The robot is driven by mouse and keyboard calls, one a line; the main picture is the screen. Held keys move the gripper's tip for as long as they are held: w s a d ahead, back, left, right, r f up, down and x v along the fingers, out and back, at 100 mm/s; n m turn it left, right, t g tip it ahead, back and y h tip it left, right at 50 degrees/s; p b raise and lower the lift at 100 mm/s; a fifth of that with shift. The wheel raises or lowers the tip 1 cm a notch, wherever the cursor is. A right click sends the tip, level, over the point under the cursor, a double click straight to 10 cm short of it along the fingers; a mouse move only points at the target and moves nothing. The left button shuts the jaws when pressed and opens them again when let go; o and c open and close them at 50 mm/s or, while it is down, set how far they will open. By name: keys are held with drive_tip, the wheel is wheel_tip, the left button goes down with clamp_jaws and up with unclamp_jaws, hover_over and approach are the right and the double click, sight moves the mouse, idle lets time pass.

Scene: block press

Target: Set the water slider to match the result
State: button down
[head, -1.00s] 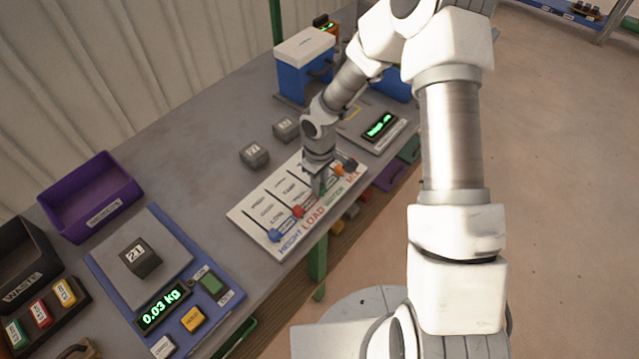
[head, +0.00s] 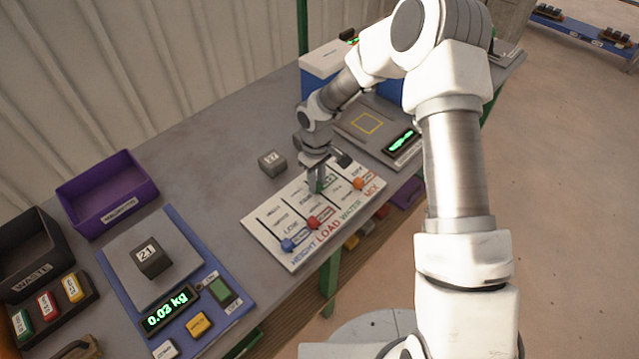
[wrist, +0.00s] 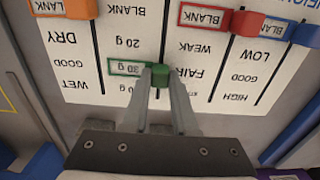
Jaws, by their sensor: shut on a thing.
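A white slider panel (head: 290,240) lies at the table's front edge, with HEIGHT, LOAD, WATER and MIX columns. My gripper (head: 318,187) reaches down over its WATER column. In the wrist view my gripper (wrist: 160,75) is shut on the green water slider knob (wrist: 160,71). The knob's green frame (wrist: 112,67) surrounds the "30 g" label. "20 g" and "BLANK" show above it there; the label below is partly hidden by my fingers. The blue (head: 288,245), red (head: 313,223) and orange (head: 359,184) knobs stand at the BLANK end.
A blue scale (head: 215,270) at left bears a dark block marked 21 (head: 150,258); its display (head: 166,309) seems to read 0.02 kg. A grey block (head: 272,163) lies behind the panel. A purple bin (head: 110,195) and a black waste bin (head: 30,255) stand at left.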

drive_tip(key=c, duration=0.7)
unclamp_jaws()
wheel_tip(320, 180, up, 17)
drive_tip(key=shift+r+b, duration=0.2)
drive_tip(key=shift+b, duration=0.1)
